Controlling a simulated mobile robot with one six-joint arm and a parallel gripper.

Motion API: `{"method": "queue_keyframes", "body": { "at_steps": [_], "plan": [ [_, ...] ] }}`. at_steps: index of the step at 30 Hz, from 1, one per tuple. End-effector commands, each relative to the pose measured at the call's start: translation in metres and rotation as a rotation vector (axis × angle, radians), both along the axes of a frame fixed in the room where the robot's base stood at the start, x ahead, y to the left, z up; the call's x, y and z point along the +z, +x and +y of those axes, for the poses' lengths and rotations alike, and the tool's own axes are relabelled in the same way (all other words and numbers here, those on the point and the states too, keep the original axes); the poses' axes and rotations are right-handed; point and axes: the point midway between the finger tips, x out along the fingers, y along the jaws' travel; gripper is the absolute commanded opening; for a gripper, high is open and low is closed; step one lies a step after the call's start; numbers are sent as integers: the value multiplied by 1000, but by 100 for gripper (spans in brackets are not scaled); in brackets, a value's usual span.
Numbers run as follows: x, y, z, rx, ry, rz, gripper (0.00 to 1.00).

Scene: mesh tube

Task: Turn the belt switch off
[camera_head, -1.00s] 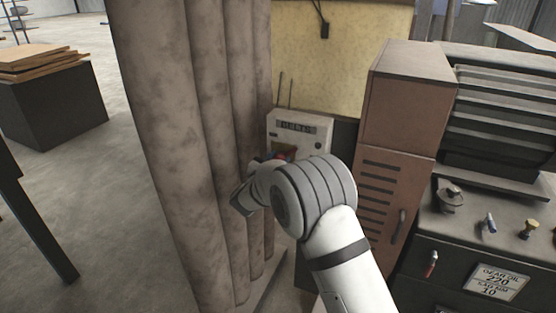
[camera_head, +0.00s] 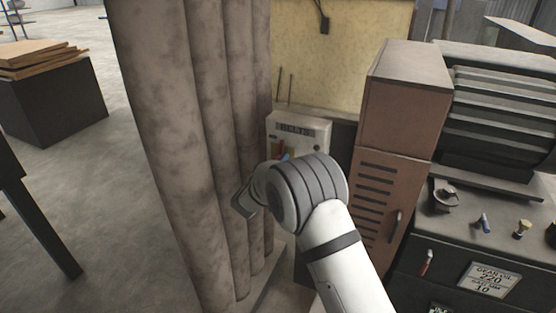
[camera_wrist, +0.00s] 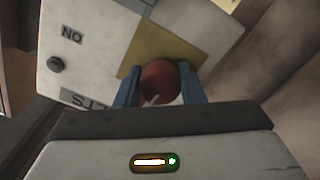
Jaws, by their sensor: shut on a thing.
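The belt switch box (camera_head: 313,128) is a pale panel labelled BELTS, standing between the big pipes and the brown cabinet. In the wrist view its face (camera_wrist: 95,40) shows rotated, with a yellow plate (camera_wrist: 150,50), a "NO" label and a dark screw. A round red switch knob (camera_wrist: 158,82) sits at the plate. My gripper (camera_wrist: 160,88) has its blue fingers on both sides of the knob and is shut on it. In the head view my arm hides most of the gripper (camera_head: 284,157) and the lower part of the box.
Tall dirty pipes (camera_head: 185,130) stand close on the left of my arm. A brown vented cabinet (camera_head: 385,190) stands close on the right. A dark workbench (camera_head: 460,225) with small tools is farther right. Open floor (camera_head: 130,190) lies to the left.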

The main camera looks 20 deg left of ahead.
Motion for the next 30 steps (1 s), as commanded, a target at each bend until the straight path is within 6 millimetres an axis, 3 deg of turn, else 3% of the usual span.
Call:
{"method": "queue_keyframes", "body": {
  "at_steps": [23, 24, 30],
  "plan": [
    [5, 2, 1, 1, -91, -1, 13],
    [5, 1, 1, 1, -91, -1, 39],
    [3, 1, 0, 1, -92, 3, 55]
  ]
}}
